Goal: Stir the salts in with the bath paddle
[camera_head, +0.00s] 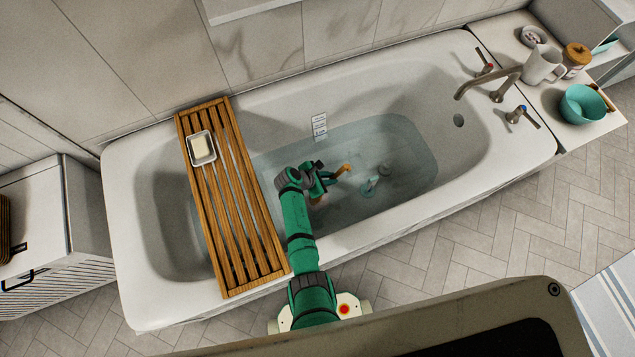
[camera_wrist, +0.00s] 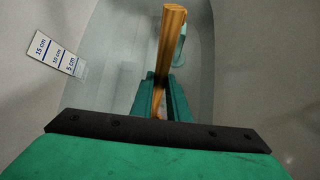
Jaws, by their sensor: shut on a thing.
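My gripper (camera_head: 326,180) is over the water in the bathtub (camera_head: 480,205), shut on the wooden bath paddle (camera_head: 345,168). In the wrist view the paddle (camera_wrist: 173,40) rises from between the green fingers (camera_wrist: 160,100), its end towards the camera. Its lower part is mostly hidden by my gripper and the water, so I cannot tell how deep it reaches. Clear bluish water (camera_head: 405,150) fills the middle and right of the tub. No salts can be made out in it.
A teal-and-clear object (camera_head: 370,185) is in the water right of my gripper. A slatted wooden rack (camera_head: 238,200) with a soap dish (camera_head: 201,148) spans the tub at left. A tap (camera_head: 490,85), teal bowl (camera_head: 583,104), mug (camera_head: 541,65) and wooden-lidded jar (camera_head: 576,58) are at right.

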